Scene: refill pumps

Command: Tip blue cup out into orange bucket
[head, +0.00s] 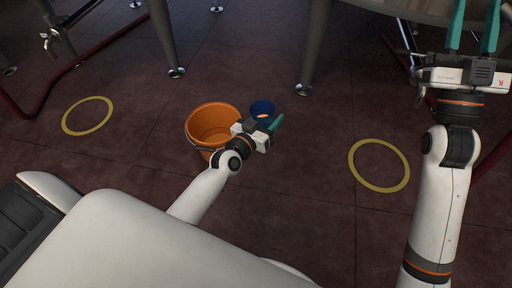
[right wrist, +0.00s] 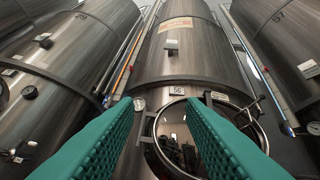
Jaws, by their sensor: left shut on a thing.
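The orange bucket (head: 199,113) stands on the floor near the middle of the head view, open at the top, partly hidden by my left arm. The blue cup (head: 262,106) is just right of the bucket, its opening facing up toward the camera; a small pale-orange patch shows inside. My left gripper (head: 270,123) is shut on the blue cup, at its near side; the wrist overlaps the bucket's right edge in the picture. My right gripper (head: 474,32) is raised at the upper right, open and empty, its green fingers apart in the right wrist view (right wrist: 163,128).
Yellow rings lie on the floor at left (head: 88,116) and right (head: 379,165). Metal tank legs (head: 313,45) stand behind the bucket. A dark red hose or rail (head: 45,95) runs at the left. Steel tanks (right wrist: 180,50) fill the right wrist view.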

